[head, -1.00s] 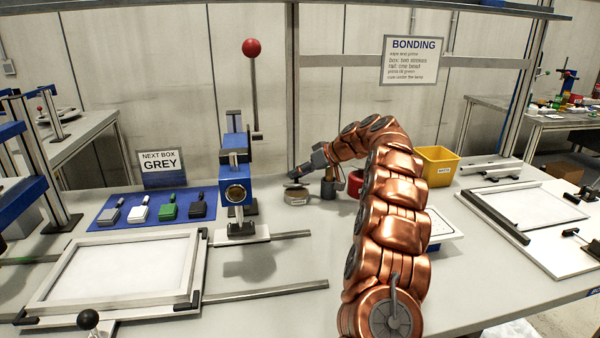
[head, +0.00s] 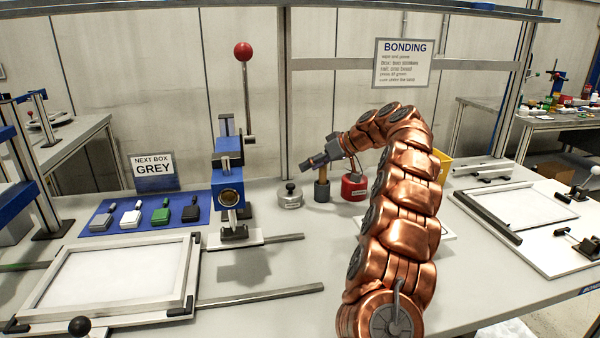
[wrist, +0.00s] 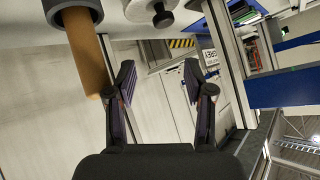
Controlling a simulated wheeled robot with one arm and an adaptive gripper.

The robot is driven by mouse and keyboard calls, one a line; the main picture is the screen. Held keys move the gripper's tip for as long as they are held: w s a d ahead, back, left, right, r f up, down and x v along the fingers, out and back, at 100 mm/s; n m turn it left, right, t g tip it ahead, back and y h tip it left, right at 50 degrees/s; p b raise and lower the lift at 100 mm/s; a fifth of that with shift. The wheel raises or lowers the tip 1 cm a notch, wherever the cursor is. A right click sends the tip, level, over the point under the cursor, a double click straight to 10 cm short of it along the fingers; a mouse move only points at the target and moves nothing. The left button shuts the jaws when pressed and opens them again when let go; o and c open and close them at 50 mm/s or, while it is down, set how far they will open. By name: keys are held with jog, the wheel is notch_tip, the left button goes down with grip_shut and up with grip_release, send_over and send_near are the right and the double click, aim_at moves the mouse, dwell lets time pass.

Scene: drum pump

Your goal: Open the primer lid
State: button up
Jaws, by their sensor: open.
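The primer tin (head: 290,199) is a small squat metal tin on the bench, right of the blue press. Its lid, with a dark knob (head: 290,186), appears to sit on top. In the wrist view the pale round tin top with its dark knob (wrist: 162,17) shows at the upper edge, partly cut off. My gripper (head: 308,166) is open and empty, above and slightly right of the tin, apart from it. Its two fingers (wrist: 159,78) are spread in the wrist view, with nothing between them.
A red can (head: 354,187) is further right. The blue press (head: 229,170) stands left. Bench in front of the tin is clear.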

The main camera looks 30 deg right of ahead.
jog(key=shift+v, duration=2.15)
